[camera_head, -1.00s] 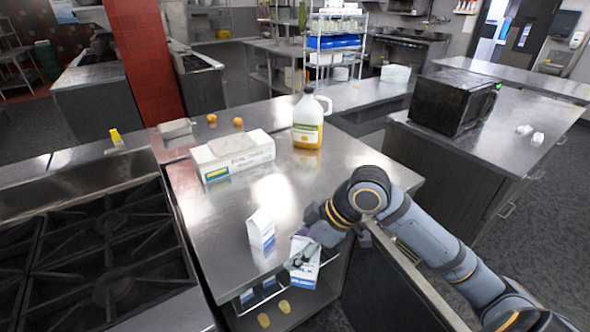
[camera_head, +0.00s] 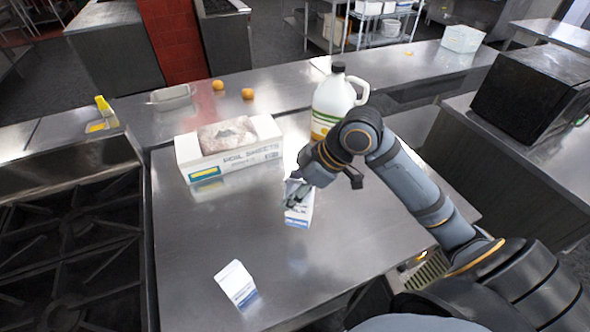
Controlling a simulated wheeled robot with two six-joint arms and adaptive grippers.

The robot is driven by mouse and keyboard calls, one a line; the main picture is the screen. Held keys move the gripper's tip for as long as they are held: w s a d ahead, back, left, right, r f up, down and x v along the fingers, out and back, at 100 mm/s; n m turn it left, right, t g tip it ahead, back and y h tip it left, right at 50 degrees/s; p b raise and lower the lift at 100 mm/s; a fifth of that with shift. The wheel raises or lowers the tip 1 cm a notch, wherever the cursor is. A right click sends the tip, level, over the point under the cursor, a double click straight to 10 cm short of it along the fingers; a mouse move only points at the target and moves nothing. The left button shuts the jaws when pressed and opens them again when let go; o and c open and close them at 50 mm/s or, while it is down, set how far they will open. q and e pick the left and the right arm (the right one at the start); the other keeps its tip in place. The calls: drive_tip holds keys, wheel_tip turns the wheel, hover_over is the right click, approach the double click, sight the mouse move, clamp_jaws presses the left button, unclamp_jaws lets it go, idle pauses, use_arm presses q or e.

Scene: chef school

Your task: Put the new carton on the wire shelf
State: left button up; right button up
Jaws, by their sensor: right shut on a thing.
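My right gripper (camera_head: 297,188) is shut on a white and blue carton (camera_head: 298,214), at the middle of the steel counter (camera_head: 190,235). The carton is roughly upright; I cannot tell whether its base touches the counter. The gripper covers its top. A second white and blue carton (camera_head: 237,285) stands alone near the counter's front edge, left of and nearer than the held one. The low wire shelf under the counter front is out of view now. My left gripper is not in view.
A foil sheets box (camera_head: 227,151) with a packet on top and a jug (camera_head: 333,102) stand behind the gripper. A stove (camera_head: 70,240) lies left, a black microwave (camera_head: 530,95) right. The counter between the cartons is clear.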

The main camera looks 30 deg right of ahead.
wheel_tip(320, 180, up, 3)
drive_tip(key=w+a+m+t+h+p, duration=0.2)
drive_tip(key=m+h+p, duration=0.1)
drive_tip(key=m+p, duration=0.25)
drive_tip(key=w+d+f+p, duration=0.3)
drive_tip(key=w+d+f, duration=0.1)
drive_tip(key=w+d, duration=0.25)
use_arm(q)
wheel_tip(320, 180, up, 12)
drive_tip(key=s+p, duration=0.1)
drive_tip(key=p, duration=0.2)
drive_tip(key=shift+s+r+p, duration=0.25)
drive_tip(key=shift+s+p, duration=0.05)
use_arm(e)
drive_tip(key=w+d+f, duration=0.2)
drive_tip(key=w+f, duration=0.2)
drive_tip(key=f, duration=0.5)
drive_tip(key=shift+w+d, duration=0.3)
drive_tip(key=shift+w, duration=0.05)
drive_tip(key=shift+f+m, duration=0.2)
drive_tip(key=shift+m, duration=0.05)
